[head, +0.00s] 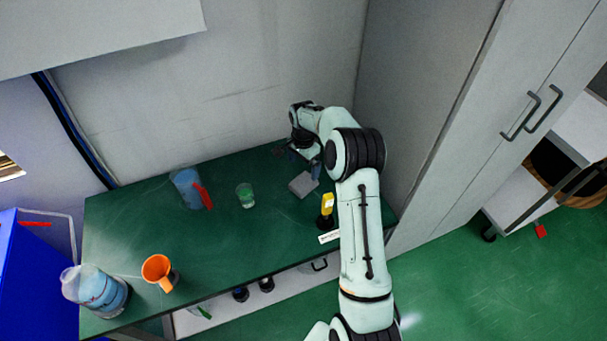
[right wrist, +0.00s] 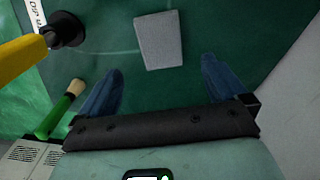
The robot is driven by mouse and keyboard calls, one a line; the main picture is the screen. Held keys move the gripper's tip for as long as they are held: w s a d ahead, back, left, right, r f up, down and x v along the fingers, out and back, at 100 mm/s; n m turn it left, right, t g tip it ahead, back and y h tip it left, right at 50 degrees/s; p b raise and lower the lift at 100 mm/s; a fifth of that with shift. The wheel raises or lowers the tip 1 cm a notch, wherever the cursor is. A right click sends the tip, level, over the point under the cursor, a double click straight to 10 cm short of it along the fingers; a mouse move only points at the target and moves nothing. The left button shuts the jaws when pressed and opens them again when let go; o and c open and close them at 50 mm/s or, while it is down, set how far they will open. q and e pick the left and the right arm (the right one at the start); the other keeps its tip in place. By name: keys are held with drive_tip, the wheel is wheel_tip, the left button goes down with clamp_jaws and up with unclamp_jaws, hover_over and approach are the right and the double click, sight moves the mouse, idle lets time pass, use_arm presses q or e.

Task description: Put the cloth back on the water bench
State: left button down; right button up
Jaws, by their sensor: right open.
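A grey folded cloth (head: 303,184) lies flat on the green bench top (head: 235,240), near its right end. It also shows in the right wrist view (right wrist: 159,40), just beyond my fingertips and roughly between their lines. My right gripper (head: 298,160) reaches over the bench from the right, behind the cloth in the head view. In the right wrist view the gripper (right wrist: 162,74) has its two blue fingers spread apart with nothing between them. The gap between fingers and bench is hard to judge. My left gripper is not in view.
A yellow-handled tool (head: 327,205) stands close to the cloth, by a white label (head: 329,237). Wall and tall cabinet (head: 450,110) bound the bench.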

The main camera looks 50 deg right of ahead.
drive_tip(key=shift+r, duration=1.85)
